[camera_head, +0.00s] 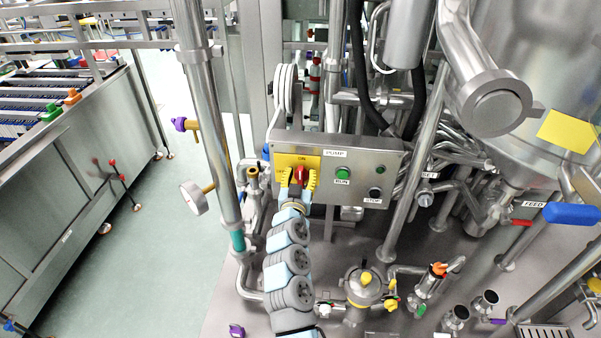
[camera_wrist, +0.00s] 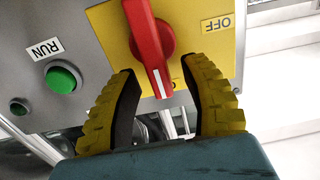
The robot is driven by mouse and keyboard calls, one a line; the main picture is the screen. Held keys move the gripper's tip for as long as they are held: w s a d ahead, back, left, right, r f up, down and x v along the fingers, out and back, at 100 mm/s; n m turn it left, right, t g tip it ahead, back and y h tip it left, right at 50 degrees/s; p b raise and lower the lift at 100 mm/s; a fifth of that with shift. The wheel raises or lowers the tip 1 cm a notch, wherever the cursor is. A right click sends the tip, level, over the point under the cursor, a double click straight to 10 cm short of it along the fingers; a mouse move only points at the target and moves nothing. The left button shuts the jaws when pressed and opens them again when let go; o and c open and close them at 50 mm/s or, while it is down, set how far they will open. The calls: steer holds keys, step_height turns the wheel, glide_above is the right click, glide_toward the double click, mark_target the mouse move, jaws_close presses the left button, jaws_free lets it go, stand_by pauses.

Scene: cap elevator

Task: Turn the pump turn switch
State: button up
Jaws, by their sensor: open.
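The pump turn switch is a red knob (camera_head: 301,175) on a yellow plate (camera_head: 283,160) at the left of a grey control box. In the wrist view the red knob (camera_wrist: 151,45) points down, its white-lined tip lying between the fingers, beside a partly hidden label. The OFF label (camera_wrist: 222,23) is to its right. My gripper (camera_head: 298,179) has yellow ribbed fingers standing on either side of the knob. In the wrist view my gripper (camera_wrist: 164,88) is open, with visible gaps beside the knob's tip. An ON label (camera_head: 302,158) shows above the knob.
The green RUN button (camera_head: 343,173) and black STOP button (camera_head: 375,193) are to the right on the same box. A vertical steel pipe (camera_head: 203,110) with a gauge (camera_head: 194,198) stands left of my arm. Pipes and a tank crowd the right side.

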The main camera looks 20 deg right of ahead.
steer(key=shift+w+d+f, duration=0.1)
steer(key=shift+w+d, duration=0.05)
steer(key=shift+w, duration=0.15)
jaws_close()
